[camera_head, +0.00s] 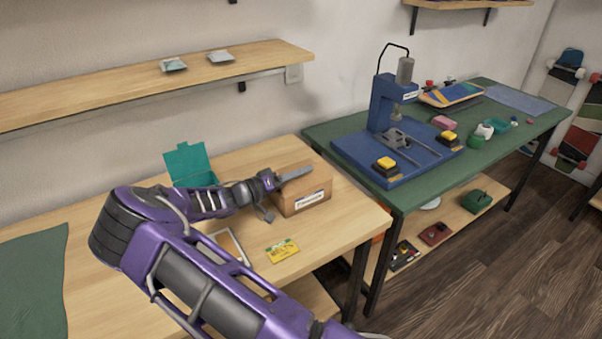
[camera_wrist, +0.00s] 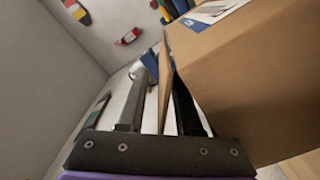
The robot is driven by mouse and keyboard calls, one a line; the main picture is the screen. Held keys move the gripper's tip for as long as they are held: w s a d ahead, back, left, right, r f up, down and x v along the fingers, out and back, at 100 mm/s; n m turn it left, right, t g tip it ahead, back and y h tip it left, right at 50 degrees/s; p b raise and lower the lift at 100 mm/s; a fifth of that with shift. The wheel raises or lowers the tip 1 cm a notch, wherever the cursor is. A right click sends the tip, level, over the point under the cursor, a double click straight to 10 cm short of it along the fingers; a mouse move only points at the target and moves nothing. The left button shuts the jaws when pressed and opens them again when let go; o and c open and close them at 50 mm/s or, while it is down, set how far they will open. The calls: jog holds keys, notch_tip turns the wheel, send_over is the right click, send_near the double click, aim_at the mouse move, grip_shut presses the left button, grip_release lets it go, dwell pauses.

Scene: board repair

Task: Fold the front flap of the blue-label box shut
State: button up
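The cardboard box (camera_head: 303,190) stands near the right end of the wooden table, with a white label on its front face. In the wrist view the box (camera_wrist: 255,85) fills the right side, with a white and blue label at its top edge. My gripper (camera_head: 281,178) is at the box's upper left. In the wrist view my gripper (camera_wrist: 160,85) has its fingers apart, with a thin cardboard flap (camera_wrist: 165,80) between them. A gap shows between the left finger and the flap; the right finger lies close to the box. Which flap it is I cannot tell.
An open teal box (camera_head: 190,163) stands behind my arm. A yellow card (camera_head: 282,250) and a framed panel (camera_head: 229,243) lie in front of the cardboard box. A green bench (camera_head: 408,197) with a blue press (camera_head: 385,100) stands to the right. A wall shelf (camera_head: 120,88) hangs above.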

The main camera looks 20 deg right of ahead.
grip_shut()
dwell(1.5)
